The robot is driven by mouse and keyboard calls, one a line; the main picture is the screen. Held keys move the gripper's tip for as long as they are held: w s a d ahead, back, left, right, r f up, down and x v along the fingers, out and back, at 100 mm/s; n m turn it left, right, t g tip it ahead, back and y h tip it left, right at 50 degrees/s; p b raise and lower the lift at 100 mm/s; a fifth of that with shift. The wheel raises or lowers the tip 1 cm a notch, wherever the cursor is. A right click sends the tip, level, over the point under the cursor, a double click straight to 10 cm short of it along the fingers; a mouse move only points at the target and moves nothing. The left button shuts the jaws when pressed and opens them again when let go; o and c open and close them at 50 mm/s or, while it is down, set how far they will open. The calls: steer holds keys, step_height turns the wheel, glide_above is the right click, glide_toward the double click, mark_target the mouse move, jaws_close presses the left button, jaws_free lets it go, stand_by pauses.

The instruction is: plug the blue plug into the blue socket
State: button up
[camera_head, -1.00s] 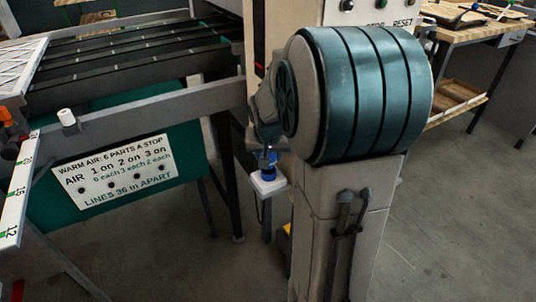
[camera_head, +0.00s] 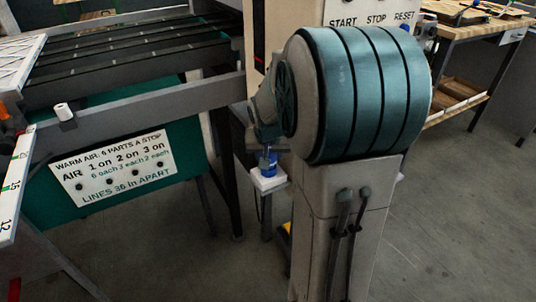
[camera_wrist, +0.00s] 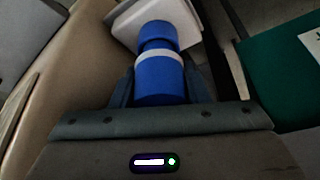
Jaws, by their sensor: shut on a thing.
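The blue plug (camera_wrist: 159,82) is a blue cylinder with a white band, held between the two fingers of my gripper (camera_wrist: 160,92) in the wrist view. Beyond the band a shorter blue part (camera_wrist: 157,32) lies against a white block (camera_wrist: 126,24). I cannot tell whether that part is the blue socket or the plug's end. In the head view my gripper (camera_head: 268,150) points down with the blue plug (camera_head: 268,162) just over the white block (camera_head: 267,181). My arm hides part of it, and whether plug and socket are joined cannot be seen.
The white block sits on a thin dark post beside the grey frame (camera_head: 150,96) of a slatted table. A green panel with a white sign (camera_head: 115,170) is to the left. A wooden bench (camera_head: 465,50) stands back right. The floor (camera_head: 450,200) at right is clear.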

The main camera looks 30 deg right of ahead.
steer(key=shift+f+b, duration=0.8)
steer(key=shift+f, duration=0.2)
steer(key=o, duration=1.2)
steer(key=p+v, duration=0.3)
steer(key=v, duration=1)
steer(key=shift+s+a+r, duration=0.15)
steer(key=shift+s+r, duration=0.05)
steer(key=shift+r, duration=0.15)
